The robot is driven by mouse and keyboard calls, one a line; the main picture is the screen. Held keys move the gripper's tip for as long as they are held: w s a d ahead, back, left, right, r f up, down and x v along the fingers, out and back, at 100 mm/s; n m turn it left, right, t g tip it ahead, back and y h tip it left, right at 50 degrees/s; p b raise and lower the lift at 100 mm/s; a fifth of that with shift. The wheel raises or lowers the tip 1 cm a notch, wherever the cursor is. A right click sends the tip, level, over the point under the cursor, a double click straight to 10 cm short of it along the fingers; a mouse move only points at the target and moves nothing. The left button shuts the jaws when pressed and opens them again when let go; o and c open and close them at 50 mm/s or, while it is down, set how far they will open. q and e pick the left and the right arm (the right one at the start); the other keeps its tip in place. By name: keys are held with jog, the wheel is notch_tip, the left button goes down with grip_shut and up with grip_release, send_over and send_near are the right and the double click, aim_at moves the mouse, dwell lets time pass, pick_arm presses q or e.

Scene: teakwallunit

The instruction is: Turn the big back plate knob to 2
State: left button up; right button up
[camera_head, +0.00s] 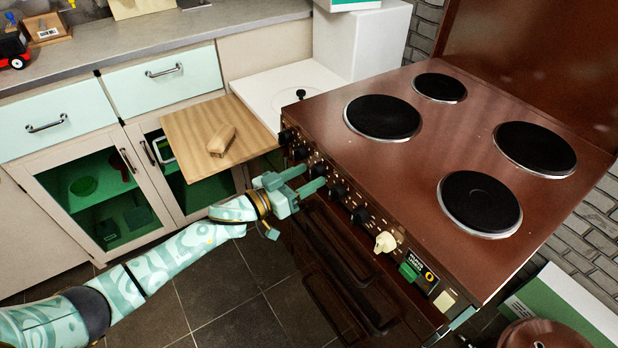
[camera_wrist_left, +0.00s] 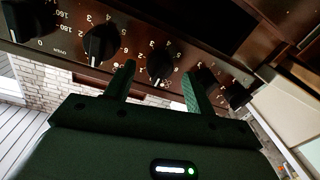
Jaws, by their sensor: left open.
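The brown cooker (camera_head: 420,150) has a row of black knobs along its front panel. My left gripper (camera_head: 313,177) is open in front of this panel. In the wrist view, one black knob (camera_wrist_left: 160,65) with numerals around it stands between the fingertips of my left gripper (camera_wrist_left: 158,70). The fingers look apart from it on both sides; its pointer setting is too small to read surely. Which knob belongs to the big back plate I cannot read. The bigger back plate (camera_head: 535,147) is black and bare.
Neighbouring black knobs (camera_wrist_left: 100,43) sit close on both sides of the fingers. A cream knob (camera_head: 385,242) is further right on the panel. A pulled-out wooden board (camera_head: 180,128) with a wooden block (camera_head: 221,140) juts out left of the cooker. Oven handles are below.

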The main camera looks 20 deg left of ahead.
pick_arm(q)
jog(key=shift+w+d, duration=0.3)
jog(key=shift+w, duration=0.15)
pick_arm(e)
jog(key=shift+s+d+f, duration=0.1)
jog(key=shift+d+f, duration=0.05)
jog(key=shift+d, duration=0.05)
pick_arm(q)
jog(key=shift+c, duration=0.3)
pick_arm(e)
jog(key=shift+d, duration=0.1)
pick_arm(q)
jog(key=c, duration=0.9)
pick_arm(e)
jog(key=shift+d, duration=0.2)
